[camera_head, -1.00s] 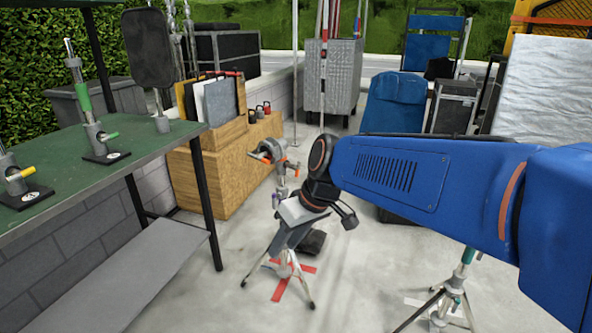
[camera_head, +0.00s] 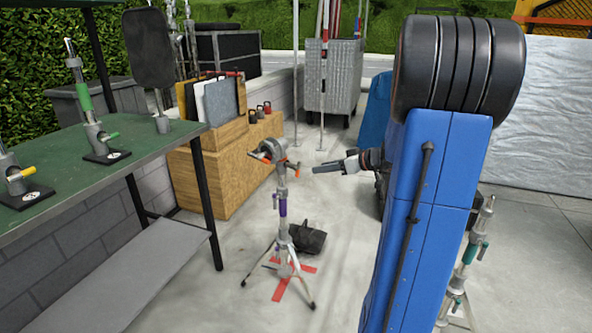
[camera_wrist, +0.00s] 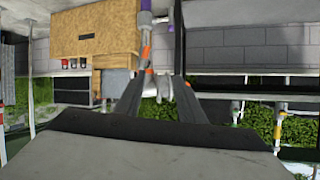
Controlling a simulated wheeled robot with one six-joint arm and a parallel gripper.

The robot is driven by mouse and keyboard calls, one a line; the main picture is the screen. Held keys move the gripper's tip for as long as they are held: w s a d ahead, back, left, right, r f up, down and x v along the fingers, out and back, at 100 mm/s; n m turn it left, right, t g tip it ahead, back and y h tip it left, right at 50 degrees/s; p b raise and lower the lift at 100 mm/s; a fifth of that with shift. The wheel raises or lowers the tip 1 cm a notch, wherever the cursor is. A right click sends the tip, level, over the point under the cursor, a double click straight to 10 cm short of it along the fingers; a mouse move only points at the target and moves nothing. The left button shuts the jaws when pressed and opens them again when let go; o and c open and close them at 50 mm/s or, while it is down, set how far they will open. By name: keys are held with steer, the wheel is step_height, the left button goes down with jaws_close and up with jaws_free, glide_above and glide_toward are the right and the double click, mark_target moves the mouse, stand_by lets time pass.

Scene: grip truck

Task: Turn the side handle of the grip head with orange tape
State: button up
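The grip head (camera_head: 272,149) with orange-taped handles tops a stand with purple tape on its column, in the middle of the head view. One orange handle (camera_head: 293,169) sticks out on its right side, facing my gripper. My gripper (camera_head: 318,169) is just right of the head, pointing left at about handle height, apart from it. In the wrist view, which appears upside down, my two dark fingers (camera_wrist: 158,88) are spread with nothing visibly held.
A green-topped shelf (camera_head: 60,170) with green- and yellow-handled grip heads is at left. A wooden crate (camera_head: 220,175) stands behind the stand. A dark bag (camera_head: 308,238) lies by the tripod legs. Another green-handled stand (camera_head: 470,255) is at right, partly behind my arm.

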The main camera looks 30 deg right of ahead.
mark_target(296, 168)
steer(key=shift+t+h, duration=0.3)
steer(key=shift+t, duration=0.1)
steer(key=d+x, duration=0.1)
steer(key=x, duration=0.4)
steer(key=d+x, duration=0.1)
steer(key=x, duration=0.5)
steer(key=w+d+x, duration=0.1)
steer(key=x, duration=0.4)
steer(key=shift+w+f, duration=0.3)
steer(key=shift+f, duration=0.1)
steer(key=shift+a, duration=0.1)
jaws_close()
